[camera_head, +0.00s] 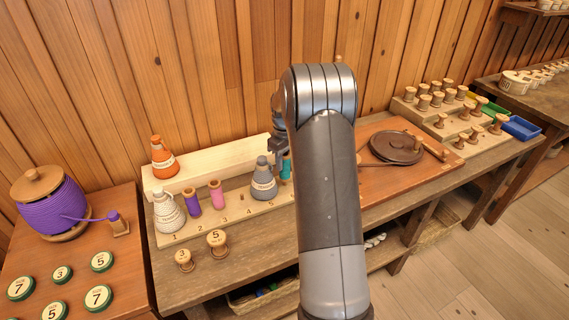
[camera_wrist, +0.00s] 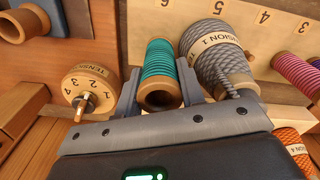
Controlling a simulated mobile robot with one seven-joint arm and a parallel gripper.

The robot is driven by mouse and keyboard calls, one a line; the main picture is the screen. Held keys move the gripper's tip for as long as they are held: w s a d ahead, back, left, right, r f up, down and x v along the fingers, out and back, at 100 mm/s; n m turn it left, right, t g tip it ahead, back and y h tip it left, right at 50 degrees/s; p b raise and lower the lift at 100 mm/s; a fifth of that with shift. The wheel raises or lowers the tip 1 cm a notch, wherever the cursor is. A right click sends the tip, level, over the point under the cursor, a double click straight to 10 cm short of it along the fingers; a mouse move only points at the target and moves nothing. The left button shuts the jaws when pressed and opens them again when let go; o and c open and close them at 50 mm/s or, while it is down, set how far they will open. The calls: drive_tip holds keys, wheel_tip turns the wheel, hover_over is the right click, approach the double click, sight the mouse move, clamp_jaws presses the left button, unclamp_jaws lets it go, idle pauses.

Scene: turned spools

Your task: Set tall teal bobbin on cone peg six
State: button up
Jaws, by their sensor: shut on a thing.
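The teal bobbin (camera_wrist: 160,62), with teal thread and wooden ends, is between the two fingers of my gripper (camera_wrist: 158,90) in the wrist view. My gripper is shut on it. A little teal also shows in the head view (camera_head: 286,168), beside the grey cone and mostly hidden by my arm. The numbered peg board (camera_head: 205,232) has labels along its front. The label 6 (camera_wrist: 165,4) shows just beyond the bobbin in the wrist view. Peg six itself is hidden, and I cannot tell whether the bobbin is around it or above it.
A grey cone (camera_head: 263,183) stands close beside the bobbin, at label 5. Pink (camera_head: 216,194), purple (camera_head: 192,202) and white (camera_head: 168,212) thread pieces stand further left. An orange cone (camera_head: 162,158) stands behind on a pale block. A wooden dial (camera_wrist: 90,90) is near the left finger.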

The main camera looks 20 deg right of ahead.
sight(285, 166)
drive_tip(key=shift+f, duration=0.15)
drive_tip(key=shift+f, duration=0.85)
drive_tip(key=shift+f, duration=0.55)
idle(0.7)
drive_tip(key=o, duration=0.7)
drive_tip(key=shift+o, duration=0.2)
wheel_tip(285, 166, up, 11)
idle(0.6)
idle(0.4)
